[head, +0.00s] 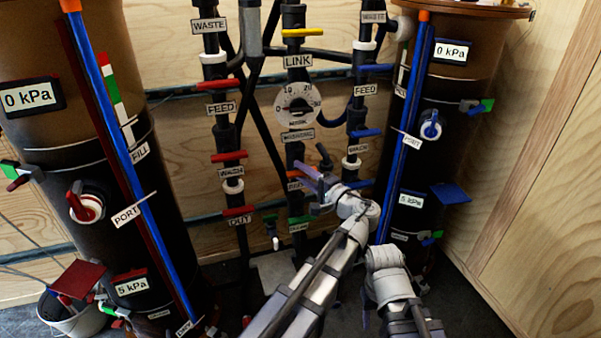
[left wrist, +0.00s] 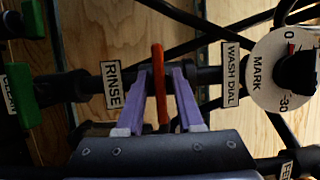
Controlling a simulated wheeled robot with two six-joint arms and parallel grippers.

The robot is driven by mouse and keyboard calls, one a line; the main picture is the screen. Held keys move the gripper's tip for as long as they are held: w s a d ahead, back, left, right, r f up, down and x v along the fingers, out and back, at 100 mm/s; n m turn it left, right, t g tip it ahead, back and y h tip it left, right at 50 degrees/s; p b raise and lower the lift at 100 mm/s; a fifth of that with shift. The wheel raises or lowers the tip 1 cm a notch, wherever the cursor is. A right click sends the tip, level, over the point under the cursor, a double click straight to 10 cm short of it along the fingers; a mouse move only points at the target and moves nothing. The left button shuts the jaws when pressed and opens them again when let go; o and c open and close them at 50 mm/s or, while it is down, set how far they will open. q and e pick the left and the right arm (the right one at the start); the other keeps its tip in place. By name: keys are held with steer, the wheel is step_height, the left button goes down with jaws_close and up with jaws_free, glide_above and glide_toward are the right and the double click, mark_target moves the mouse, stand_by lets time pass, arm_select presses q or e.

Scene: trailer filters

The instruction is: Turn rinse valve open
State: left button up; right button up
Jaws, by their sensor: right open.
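The rinse valve's orange handle (left wrist: 159,85) stands between the RINSE label (left wrist: 113,85) and the WASH DIAL label in the left wrist view. In the head view a small part of the orange handle (head: 296,174) shows behind my fingers on the middle pipe. My left gripper (head: 309,180) is at this handle. In the left wrist view its purple fingers (left wrist: 163,72) are on either side of the handle, with a small gap on each side. My right gripper (head: 366,308) is low and empty, apart from the valves; its fingers are mostly hidden by my arm.
The dial (head: 297,104) sits above the rinse valve, and a green handle (head: 300,219) below it. Red handles (head: 229,156) line the left pipe, blue ones (head: 366,132) the right pipe. Dark tanks (head: 105,190) flank the pipes. A bucket (head: 66,315) stands at lower left.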

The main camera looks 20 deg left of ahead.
arm_select(q)
jaws_close()
stand_by(0.5)
steer(key=n+p, duration=0.1)
steer(key=n+h+p, duration=0.1)
steer(key=shift+r+n+p, duration=0.2)
steer(key=shift+n+p, duration=0.1)
steer(key=n+h+p, duration=0.2)
steer(key=n+p, duration=0.1)
steer(key=n, duration=0.1)
steer(key=shift+s+f, duration=0.1)
steer(key=n+h+p, duration=0.2)
steer(key=n, duration=0.1)
steer(key=shift+f, duration=0.1)
steer(key=shift+n+t+h, duration=0.3)
steer(key=shift+n+h, duration=0.3)
steer(key=shift+n, duration=0.4)
steer(key=shift+n+t+h+p, duration=0.4)
steer(key=shift+n+h, duration=0.3)
steer(key=shift+n, duration=0.2)
